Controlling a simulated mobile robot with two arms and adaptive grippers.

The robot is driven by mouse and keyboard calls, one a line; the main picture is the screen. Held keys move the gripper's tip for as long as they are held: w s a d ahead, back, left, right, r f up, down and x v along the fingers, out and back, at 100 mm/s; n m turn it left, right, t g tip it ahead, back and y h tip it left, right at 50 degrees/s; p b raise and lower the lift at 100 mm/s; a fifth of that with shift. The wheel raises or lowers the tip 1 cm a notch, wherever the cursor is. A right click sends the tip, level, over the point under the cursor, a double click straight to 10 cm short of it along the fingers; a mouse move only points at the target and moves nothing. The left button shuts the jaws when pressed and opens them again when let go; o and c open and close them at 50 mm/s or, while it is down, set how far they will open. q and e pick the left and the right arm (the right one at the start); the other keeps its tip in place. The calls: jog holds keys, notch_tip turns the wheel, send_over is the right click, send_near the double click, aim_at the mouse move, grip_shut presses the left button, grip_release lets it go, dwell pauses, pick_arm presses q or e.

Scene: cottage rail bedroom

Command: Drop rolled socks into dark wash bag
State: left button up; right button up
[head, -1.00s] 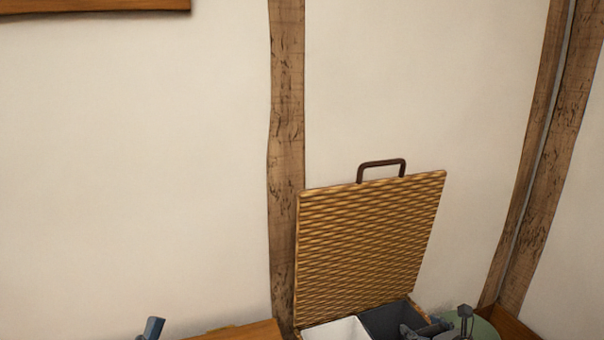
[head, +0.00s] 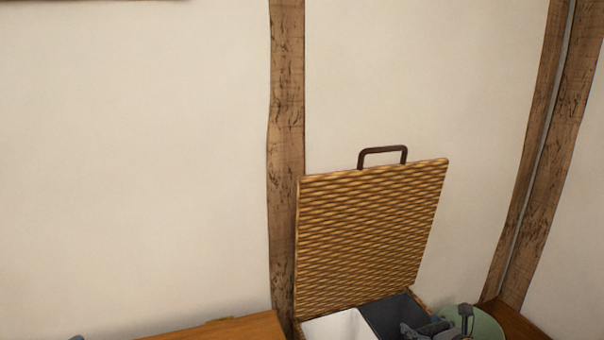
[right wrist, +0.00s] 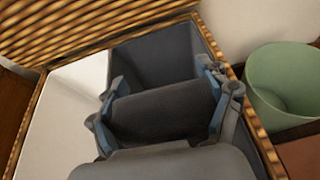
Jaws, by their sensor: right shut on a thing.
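The dark wash bag (head: 392,310) is the right compartment of an open wicker hamper (head: 370,240), beside a white bag (head: 335,326). In the right wrist view the dark bag (right wrist: 158,55) is open below and beyond my right gripper (right wrist: 165,100). That gripper is shut on dark grey rolled socks (right wrist: 160,113), held between its blue-edged fingers over the dark bag's opening. How far below the rim they are, I cannot tell. In the head view my right gripper (head: 432,329) is at the bottom edge. Only a sliver of my left gripper (head: 76,338) shows at the bottom left.
The hamper lid stands up behind the bags with a dark handle (head: 383,151) on top. A green round bin (head: 487,325) stands just right of the hamper. A wooden surface (head: 215,329) is to its left. Wall and timber posts lie behind.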

jog(key=shift+f+b, duration=1.4)
jog(key=shift+f, duration=0.5)
jog(key=o, duration=1.3)
jog(key=v, duration=1.2)
